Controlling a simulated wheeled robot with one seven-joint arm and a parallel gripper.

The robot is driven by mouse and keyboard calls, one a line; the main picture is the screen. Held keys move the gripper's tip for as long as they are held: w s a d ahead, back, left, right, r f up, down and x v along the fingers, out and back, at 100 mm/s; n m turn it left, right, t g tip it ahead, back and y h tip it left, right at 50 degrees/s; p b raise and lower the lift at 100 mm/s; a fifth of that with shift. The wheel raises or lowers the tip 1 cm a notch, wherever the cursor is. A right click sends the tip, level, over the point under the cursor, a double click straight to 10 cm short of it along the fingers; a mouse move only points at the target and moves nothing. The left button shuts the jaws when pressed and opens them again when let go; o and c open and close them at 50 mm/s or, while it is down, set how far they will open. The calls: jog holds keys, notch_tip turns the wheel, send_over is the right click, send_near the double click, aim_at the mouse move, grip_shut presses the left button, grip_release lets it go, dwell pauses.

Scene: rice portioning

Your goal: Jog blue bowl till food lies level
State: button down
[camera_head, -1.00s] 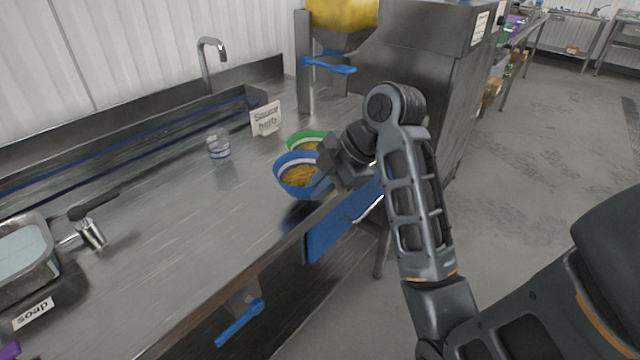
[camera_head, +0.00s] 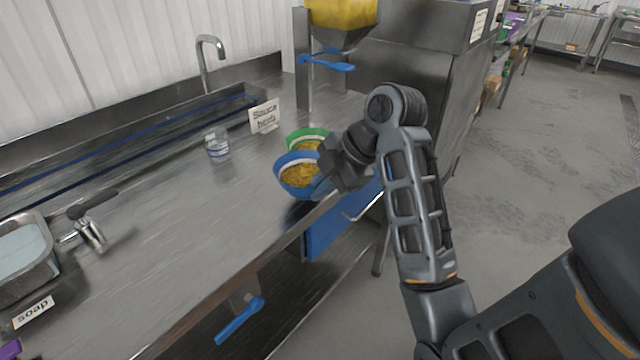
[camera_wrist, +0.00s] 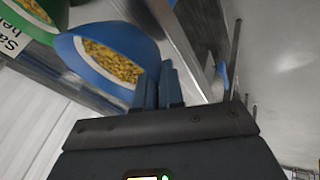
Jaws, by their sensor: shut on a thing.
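The blue bowl (camera_head: 299,190) is near the front edge of the steel counter, with yellow-brown food (camera_head: 300,175) inside. In the wrist view the blue bowl (camera_wrist: 83,68) is close to my gripper, and its food (camera_wrist: 112,62) spreads across the inside. My gripper (camera_wrist: 158,78) is shut on the bowl's rim at its right side. In the head view my wrist hides the bowl's right part and the fingertips. I cannot tell whether the bowl's base touches the counter.
A green bowl (camera_head: 306,134) with similar food stands just behind the blue bowl. A sauce sign (camera_head: 265,116) and a clear cup (camera_head: 217,148) stand further left. A dispenser with a blue lever (camera_head: 328,64) is behind.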

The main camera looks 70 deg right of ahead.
jog(key=shift+w+d+r, duration=0.1)
jog(key=shift+w+d, duration=0.1)
jog(key=shift+w, duration=0.25)
jog(key=shift+w+d, duration=0.15)
jog(key=shift+w, duration=0.3)
jog(key=shift+p, duration=0.6)
jog(key=shift+s+a+p, duration=0.25)
jog(key=shift+s+p, duration=0.25)
jog(key=shift+s, duration=0.15)
jog(key=shift+w+a+f+p, duration=0.1)
jog(key=shift+w+a+p, duration=0.1)
jog(key=shift+w+a, duration=1.15)
jog(key=shift+w+a+f+p, duration=0.15)
jog(key=shift+w+a, duration=0.55)
jog(key=shift+w, duration=1.3)
jog(key=shift+w+a+p, duration=0.2)
jog(key=shift+w+a, duration=0.8)
jog(key=shift+w, duration=0.65)
